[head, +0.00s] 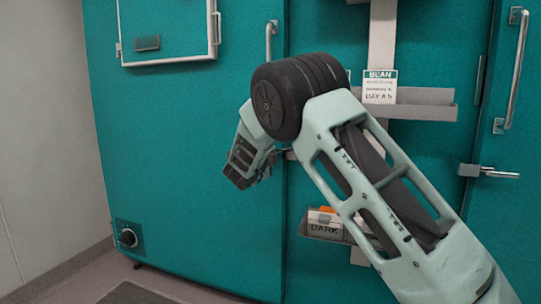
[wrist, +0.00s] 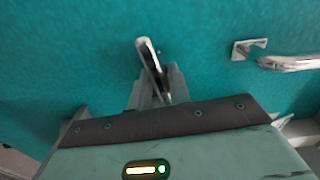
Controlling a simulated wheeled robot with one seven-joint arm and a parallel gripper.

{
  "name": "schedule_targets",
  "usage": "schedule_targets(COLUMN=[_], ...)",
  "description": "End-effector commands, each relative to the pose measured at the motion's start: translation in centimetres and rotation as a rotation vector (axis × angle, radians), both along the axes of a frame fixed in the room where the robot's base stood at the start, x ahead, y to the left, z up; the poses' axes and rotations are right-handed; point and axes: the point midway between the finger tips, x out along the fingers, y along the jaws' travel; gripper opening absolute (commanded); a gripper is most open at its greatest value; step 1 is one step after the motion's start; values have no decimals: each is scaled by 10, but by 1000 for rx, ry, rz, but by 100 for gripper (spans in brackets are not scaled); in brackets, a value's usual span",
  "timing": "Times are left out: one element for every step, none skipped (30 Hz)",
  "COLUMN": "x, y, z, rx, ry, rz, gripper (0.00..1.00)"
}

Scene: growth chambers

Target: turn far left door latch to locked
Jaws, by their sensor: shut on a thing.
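The far left door (head: 190,190) is a large teal panel, and it looks closed. Its metal latch lever (wrist: 148,55) shows in the wrist view, pointing away from my gripper and leaning slightly left. My gripper (wrist: 155,88) is shut on the latch lever, with the lever's rounded end sticking out beyond the fingers. In the head view my arm and wrist hide most of the latch and the fingertips. I cannot tell from the frames whether the latch counts as locked.
A vertical bar handle (head: 272,40) is above my wrist; a metal handle (wrist: 285,62) is right of the latch in the wrist view. A black dial (head: 127,237) is low left. A grey shelf (head: 425,111) and another latch (head: 490,172) are at right.

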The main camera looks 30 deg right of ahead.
Motion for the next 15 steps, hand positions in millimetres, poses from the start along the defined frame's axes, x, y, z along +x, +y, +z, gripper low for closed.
schedule_targets(x=[4,4,4,4,3,3,3,3,2,2,2,2,1,1,0], y=[7,7,7,7,7,6,5,5,4,4,3,3,3,3,4], z=[2,2,2,2,2,1,1,1,1,1,1,1,1,1,1], rx=[2,3,3,3,3,2,2,2,2,2,2,2,2,1,1], ry=[-4,-4,-5,-4,-4,-4,-5,-4,-4,-3,-3,-3,-3,-3,-3], rz=[17,17,17,17,16,14,12,11,10,9,8,7,7,6,6], gripper=[0,0,24,33,40,40,40,40,40,40,40,40,40,40,40])
